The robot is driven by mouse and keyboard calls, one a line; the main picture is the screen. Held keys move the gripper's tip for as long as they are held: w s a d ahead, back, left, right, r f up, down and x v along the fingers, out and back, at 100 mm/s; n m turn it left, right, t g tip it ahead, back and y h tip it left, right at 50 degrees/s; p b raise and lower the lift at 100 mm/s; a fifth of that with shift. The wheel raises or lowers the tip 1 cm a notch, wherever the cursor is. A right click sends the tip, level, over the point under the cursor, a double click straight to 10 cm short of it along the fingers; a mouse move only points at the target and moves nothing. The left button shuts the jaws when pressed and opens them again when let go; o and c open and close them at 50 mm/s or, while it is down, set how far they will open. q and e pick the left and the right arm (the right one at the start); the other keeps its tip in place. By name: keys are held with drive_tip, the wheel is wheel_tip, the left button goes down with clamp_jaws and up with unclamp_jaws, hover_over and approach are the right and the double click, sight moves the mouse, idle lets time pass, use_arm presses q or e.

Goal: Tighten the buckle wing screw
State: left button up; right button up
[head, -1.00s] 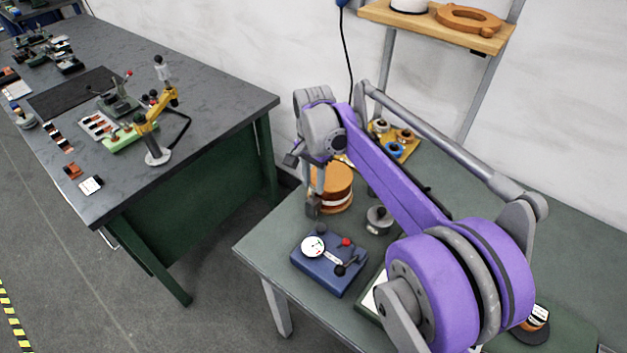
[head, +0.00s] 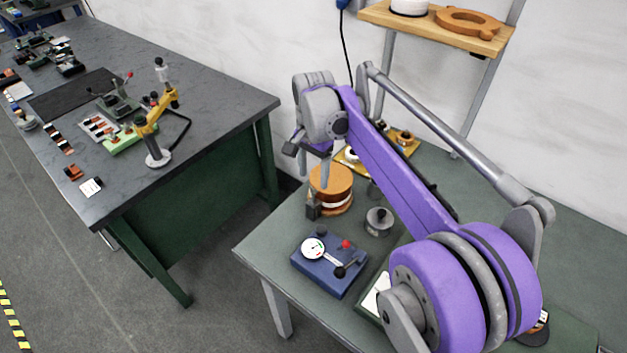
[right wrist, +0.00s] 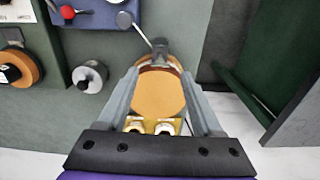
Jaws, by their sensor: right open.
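An orange drum (head: 331,182) with a white band stands on the green table; it also shows in the right wrist view (right wrist: 160,92). A dark grey buckle-like block (head: 312,207) sits at the drum's near side. In the right wrist view this block (right wrist: 160,50) has a thin rod running to a round grey knob (right wrist: 125,20). The wing screw itself is too small to tell. My right gripper (right wrist: 162,74) is open and empty above the drum, one finger on each side of it in that view. In the head view its fingers are mostly hidden. My left gripper is not in view.
A blue dial fixture (head: 330,268) with a red knob stands in front of the drum. A grey round weight-like piece (head: 379,221) is to its right. A dark workbench (head: 220,100) stands at left, across a floor gap.

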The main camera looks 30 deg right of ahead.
wheel_tip(320, 180, up, 7)
idle(0.3)
idle(0.5)
